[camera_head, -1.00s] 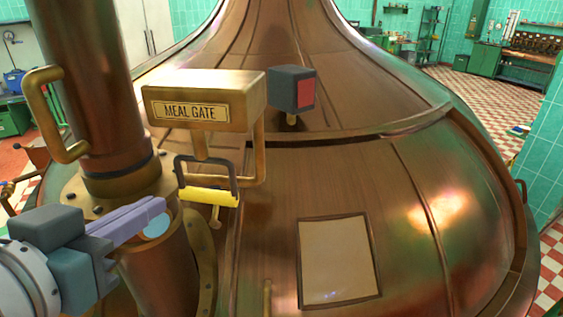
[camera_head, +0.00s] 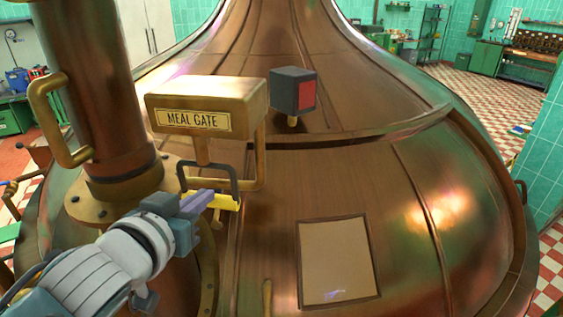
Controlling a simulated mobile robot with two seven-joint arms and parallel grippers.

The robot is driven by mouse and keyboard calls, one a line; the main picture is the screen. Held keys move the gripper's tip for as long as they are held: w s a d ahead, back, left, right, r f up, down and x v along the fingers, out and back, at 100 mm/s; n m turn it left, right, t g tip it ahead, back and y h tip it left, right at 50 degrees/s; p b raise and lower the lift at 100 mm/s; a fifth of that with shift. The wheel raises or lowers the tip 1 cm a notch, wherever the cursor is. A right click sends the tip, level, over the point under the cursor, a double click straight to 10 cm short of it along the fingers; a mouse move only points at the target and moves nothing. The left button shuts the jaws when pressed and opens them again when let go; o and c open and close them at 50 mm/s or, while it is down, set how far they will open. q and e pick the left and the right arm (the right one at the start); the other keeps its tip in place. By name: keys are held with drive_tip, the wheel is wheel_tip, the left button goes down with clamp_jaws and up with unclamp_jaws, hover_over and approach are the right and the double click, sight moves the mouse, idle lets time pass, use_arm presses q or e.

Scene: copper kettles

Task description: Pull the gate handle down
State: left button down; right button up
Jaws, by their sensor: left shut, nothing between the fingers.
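The gate handle (camera_head: 227,202) is a yellow grip bar on a dark U-shaped bracket. It hangs under the brass box labelled MEAL GATE (camera_head: 207,105), in front of the copper kettle. My left gripper (camera_head: 206,197) is shut and empty, with its lilac fingers pointing right at the handle. The fingertips overlap the left part of the yellow bar in the picture and hide it. I cannot tell whether they touch it. My right gripper is not in view.
A thick copper pipe (camera_head: 95,95) with a brass side handle (camera_head: 55,120) stands left of the gate box. A dark box with a red face (camera_head: 293,91) sits on the kettle (camera_head: 400,180) to the right. A framed pale panel (camera_head: 338,260) lies lower right.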

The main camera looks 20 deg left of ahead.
use_arm(q)
drive_tip(key=shift+w+f, duration=0.1)
drive_tip(key=shift+f, duration=0.1)
wheel_tip(320, 180, down, 8)
drive_tip(key=b, duration=0.7)
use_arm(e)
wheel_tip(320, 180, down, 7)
use_arm(q)
drive_tip(key=shift+r, duration=0.2)
